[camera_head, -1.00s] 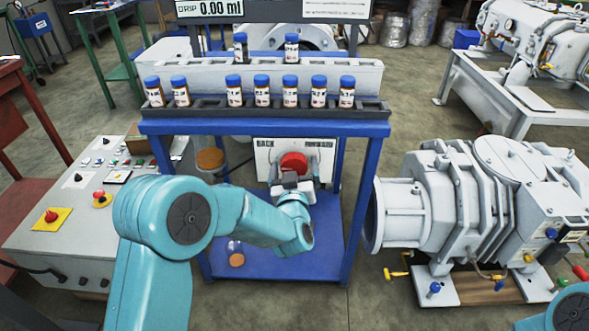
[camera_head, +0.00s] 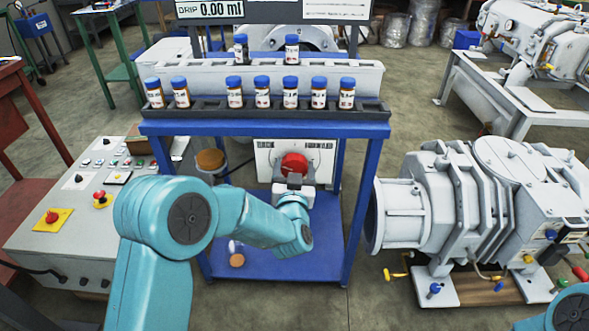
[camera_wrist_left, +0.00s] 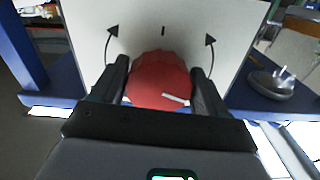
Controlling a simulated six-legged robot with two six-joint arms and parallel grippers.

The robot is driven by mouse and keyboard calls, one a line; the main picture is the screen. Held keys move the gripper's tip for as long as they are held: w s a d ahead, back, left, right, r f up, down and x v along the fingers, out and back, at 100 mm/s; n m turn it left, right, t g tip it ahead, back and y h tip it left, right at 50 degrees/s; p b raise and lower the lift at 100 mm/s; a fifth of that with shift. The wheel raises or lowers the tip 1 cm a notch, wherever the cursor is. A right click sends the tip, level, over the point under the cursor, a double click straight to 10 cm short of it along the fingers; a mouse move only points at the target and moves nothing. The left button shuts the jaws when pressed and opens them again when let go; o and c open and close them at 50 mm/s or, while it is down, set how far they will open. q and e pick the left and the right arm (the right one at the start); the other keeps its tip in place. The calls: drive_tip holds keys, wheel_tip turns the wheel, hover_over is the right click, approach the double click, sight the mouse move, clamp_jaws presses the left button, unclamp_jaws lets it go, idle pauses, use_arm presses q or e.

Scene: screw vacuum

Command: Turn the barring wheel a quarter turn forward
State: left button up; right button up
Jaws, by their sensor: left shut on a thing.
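The barring wheel is a red knob (camera_head: 294,163) on a white panel (camera_head: 322,158) under the blue rack; the panel bears "BACK" and "FORWARD" lettering, blurred now. In the left wrist view the red knob (camera_wrist_left: 160,80) fills the space between my fingers, with a pale mark at its lower right. Curved arrows flank it on the panel. My left gripper (camera_head: 292,178) is shut on the knob, one finger on each side; it also shows in the left wrist view (camera_wrist_left: 162,88). Part of my right arm (camera_head: 575,308) shows at the lower right; its gripper is out of view.
A rack (camera_head: 265,128) of several blue-capped bottles stands above the panel. A control box (camera_head: 75,225) with red buttons is at left. A large grey vacuum pump (camera_head: 480,200) stands at right. Blue posts (camera_head: 362,205) flank the lower shelf (camera_head: 290,255).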

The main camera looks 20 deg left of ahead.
use_arm(q)
drive_tip(key=m, duration=0.3)
drive_tip(key=m+p, duration=0.1)
drive_tip(key=m, duration=0.2)
drive_tip(key=shift+s+a+r+m, duration=0.1)
drive_tip(key=shift+a+m, duration=0.05)
drive_tip(key=shift+m, duration=0.15)
drive_tip(key=m+p, duration=0.1)
drive_tip(key=m, duration=0.3)
drive_tip(key=shift+r+p, duration=0.1)
drive_tip(key=shift+p, duration=0.2)
drive_tip(key=shift+m+p, duration=0.35)
drive_tip(key=shift+m, duration=1.25)
drive_tip(key=o, duration=1)
drive_tip(key=shift+c, duration=0.2)
drive_tip(key=p+v, duration=0.1)
drive_tip(key=v, duration=1.5)
drive_tip(key=shift+s, duration=0.2)
